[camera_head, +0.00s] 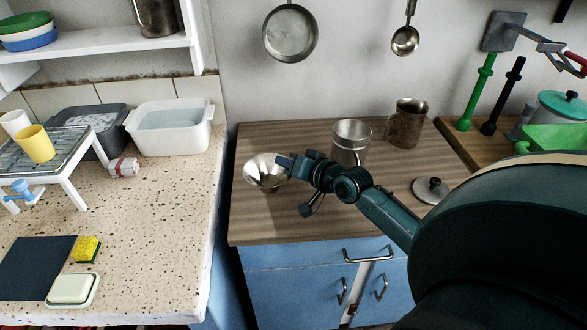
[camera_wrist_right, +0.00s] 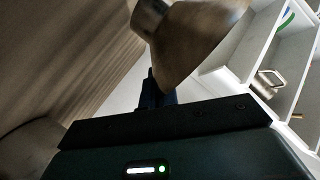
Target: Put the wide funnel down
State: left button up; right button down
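The wide funnel (camera_head: 262,172) is a shiny metal cone at the left part of the wooden worktop in the head view, its wide mouth facing up. My right gripper (camera_head: 284,162) reaches in from the right and is shut on the funnel's right rim. In the right wrist view the funnel (camera_wrist_right: 196,42) shows from the side, with the dark gripper fingers (camera_wrist_right: 154,92) close together at its edge. The narrow end points toward the wooden surface. I cannot tell whether it touches the wood. My left gripper is not in view.
The wooden worktop (camera_head: 262,222) has clear room in front. A metal pot (camera_head: 351,135), a metal jug (camera_head: 406,124) and a round lid (camera_head: 430,189) stand behind and right. The speckled stone counter (camera_head: 160,220) lies left, across a gap.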

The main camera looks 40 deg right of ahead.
notch_tip(320, 180, down, 4)
jog(key=shift+r+b, duration=0.2)
jog(key=shift+b, duration=0.15)
jog(key=shift+f, duration=0.2)
jog(key=shift+f, duration=0.15)
jog(key=c, duration=1.7)
grip_release()
